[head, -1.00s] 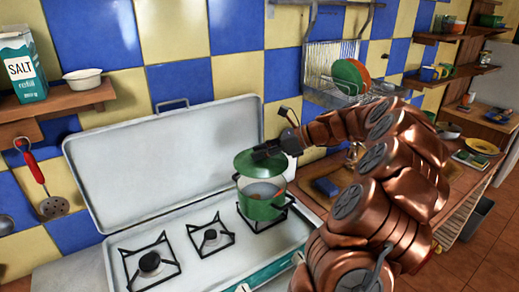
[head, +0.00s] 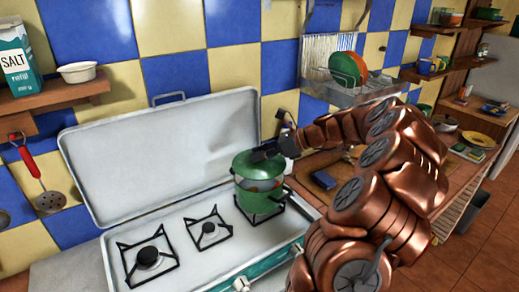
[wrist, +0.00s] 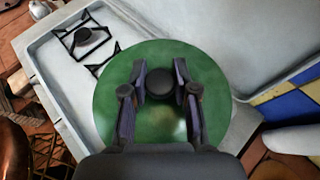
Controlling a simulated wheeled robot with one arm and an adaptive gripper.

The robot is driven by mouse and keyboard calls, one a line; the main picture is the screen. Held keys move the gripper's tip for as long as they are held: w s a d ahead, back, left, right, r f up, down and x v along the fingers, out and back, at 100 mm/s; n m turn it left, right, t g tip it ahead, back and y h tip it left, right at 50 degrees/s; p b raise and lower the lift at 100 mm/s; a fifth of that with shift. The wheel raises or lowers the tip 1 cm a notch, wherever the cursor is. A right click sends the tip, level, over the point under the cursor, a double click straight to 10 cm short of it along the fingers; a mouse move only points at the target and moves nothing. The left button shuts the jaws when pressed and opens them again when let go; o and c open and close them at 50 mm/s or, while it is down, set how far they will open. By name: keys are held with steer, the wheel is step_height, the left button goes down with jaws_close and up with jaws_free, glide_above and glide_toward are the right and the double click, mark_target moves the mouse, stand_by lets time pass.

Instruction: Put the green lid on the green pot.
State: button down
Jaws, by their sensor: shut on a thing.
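The green pot (head: 261,202) stands upright on the right burner of the white stove. The green lid (head: 244,163) is held over the pot, roughly level and close above its rim. A strip of the pot's inside shows below the lid's front edge, so the two look apart there. My gripper (head: 270,152) is shut on the lid's dark knob. In the wrist view, the two fingers (wrist: 168,84) close on the knob from both sides, and the lid (wrist: 115,85) hides the pot.
The white stove's raised cover (head: 165,150) stands behind the pot. Two empty burners (head: 208,228) are to the left. A wooden counter (head: 305,165) is to the right, and a dish rack (head: 345,95) with dishes hangs on the wall behind.

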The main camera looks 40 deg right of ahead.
mark_target(268, 161)
steer(key=shift+f+b, duration=0.3)
steer(key=shift+f, duration=1.05)
steer(key=shift+p, duration=0.95)
stand_by(0.8)
steer(key=shift+f, duration=0.65)
stand_by(0.3)
steer(key=shift+r+p, duration=0.35)
stand_by(0.9)
steer(key=shift+p, duration=0.65)
stand_by(1.0)
steer(key=shift+f, duration=0.35)
stand_by(0.5)
steer(key=shift+r, duration=0.1)
